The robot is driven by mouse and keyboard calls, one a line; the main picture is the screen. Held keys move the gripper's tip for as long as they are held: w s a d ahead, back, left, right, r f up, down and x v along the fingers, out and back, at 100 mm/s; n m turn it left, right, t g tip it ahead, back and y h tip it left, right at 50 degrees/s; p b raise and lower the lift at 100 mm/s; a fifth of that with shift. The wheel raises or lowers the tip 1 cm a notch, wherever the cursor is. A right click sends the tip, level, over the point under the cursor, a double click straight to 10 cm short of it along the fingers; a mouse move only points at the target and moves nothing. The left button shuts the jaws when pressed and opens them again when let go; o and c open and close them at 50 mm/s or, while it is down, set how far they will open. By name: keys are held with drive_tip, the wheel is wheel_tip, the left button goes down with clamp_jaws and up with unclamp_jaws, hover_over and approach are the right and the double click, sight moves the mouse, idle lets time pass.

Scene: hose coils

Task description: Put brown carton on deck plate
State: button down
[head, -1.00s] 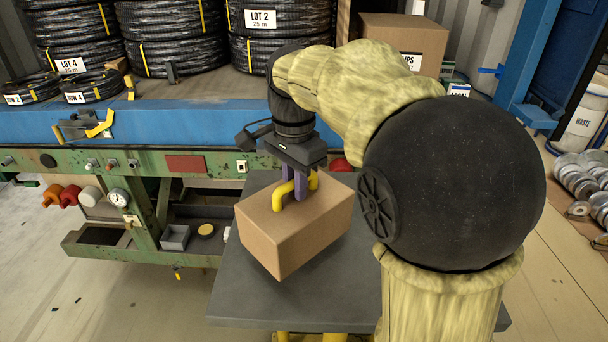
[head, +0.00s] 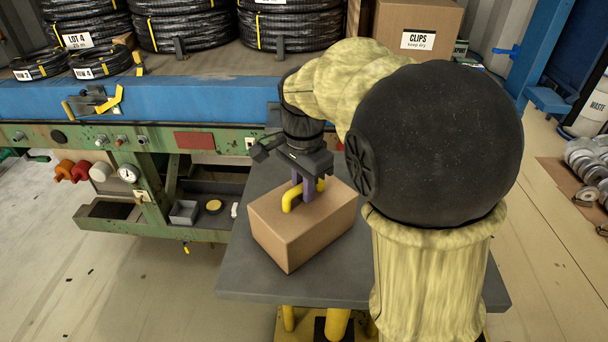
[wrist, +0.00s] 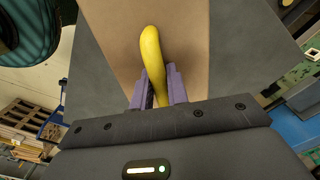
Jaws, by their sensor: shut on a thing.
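The brown carton (head: 308,232) has a yellow handle (head: 289,199) on its top. My gripper (head: 303,192) is above the carton with its purple fingers shut on the handle. The wrist view also shows the handle (wrist: 151,48) between the fingers (wrist: 157,88), with the carton top (wrist: 188,30) beyond. The carton is level, over the dark grey deck plate (head: 250,278). Its underside is hidden, so I cannot tell whether it touches the plate or hangs just above it.
The plate has bare room in front of and to the right of the carton. A blue-edged bench (head: 200,98) with hose coils (head: 180,30) stands behind. A larger carton marked CLIPS (head: 418,22) is at the back. Gauges and valves line the green frame (head: 150,200).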

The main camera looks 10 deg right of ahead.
drive_tip(key=c, duration=1.4)
unclamp_jaws()
drive_tip(key=shift+o, duration=0.2)
drive_tip(key=shift+d, duration=0.1)
drive_tip(key=shift+r, duration=0.1)
wheel_tip(320, 180, up, 12)
drive_tip(key=b, duration=0.1)
drive_tip(key=shift+b, duration=0.35)
